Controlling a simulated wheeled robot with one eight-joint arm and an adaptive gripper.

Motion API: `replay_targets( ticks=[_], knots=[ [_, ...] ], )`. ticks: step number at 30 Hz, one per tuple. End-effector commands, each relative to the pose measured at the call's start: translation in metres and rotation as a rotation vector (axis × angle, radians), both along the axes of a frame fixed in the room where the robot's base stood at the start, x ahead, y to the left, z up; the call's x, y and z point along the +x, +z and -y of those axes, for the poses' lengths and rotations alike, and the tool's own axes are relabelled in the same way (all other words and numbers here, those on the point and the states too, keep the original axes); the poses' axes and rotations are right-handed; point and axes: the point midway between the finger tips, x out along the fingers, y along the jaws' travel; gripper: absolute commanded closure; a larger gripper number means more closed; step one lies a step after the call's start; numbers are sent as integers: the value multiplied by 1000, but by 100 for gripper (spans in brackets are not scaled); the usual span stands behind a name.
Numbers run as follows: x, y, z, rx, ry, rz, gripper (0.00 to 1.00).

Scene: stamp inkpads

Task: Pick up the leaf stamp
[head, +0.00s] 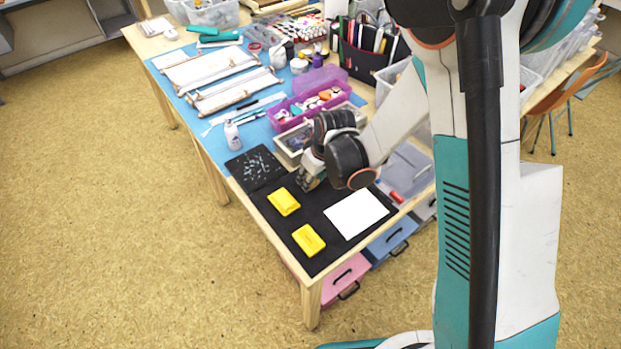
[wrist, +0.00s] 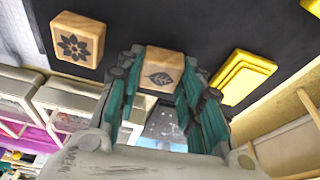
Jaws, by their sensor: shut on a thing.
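The leaf stamp (wrist: 163,70) is a light wooden block with a dark leaf mark, between the teal fingers of my gripper in the wrist view. My gripper (head: 309,178) is shut on it, at the far end of the black mat (head: 318,260). In the head view my gripper and wrist hide most of the stamp, and I cannot tell whether it is clear of the mat. A second wooden stamp with a flower mark (wrist: 78,41) lies to the left in the wrist view.
Two yellow inkpads (head: 284,201) (head: 309,240) lie on the mat nearby, with white paper (head: 357,214) to their right. A dark speckled board (head: 254,168), a white bottle (head: 232,135) and a purple box (head: 311,104) stand or lie beyond. The mat's front end is clear.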

Motion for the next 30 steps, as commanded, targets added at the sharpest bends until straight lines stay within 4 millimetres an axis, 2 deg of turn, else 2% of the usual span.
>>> replay_targets(
  ticks=[5,8,11,21,27,30],
  knots=[
    [0,11,0,0,0,0,84],
    [0,24,0,0,0,0,84],
    [0,44,0,0,0,0,84],
    [-1,137,0,0,0,0,84],
    [0,177,0,0,0,0,84],
    [0,189,0,0,0,0,84]
  ],
)
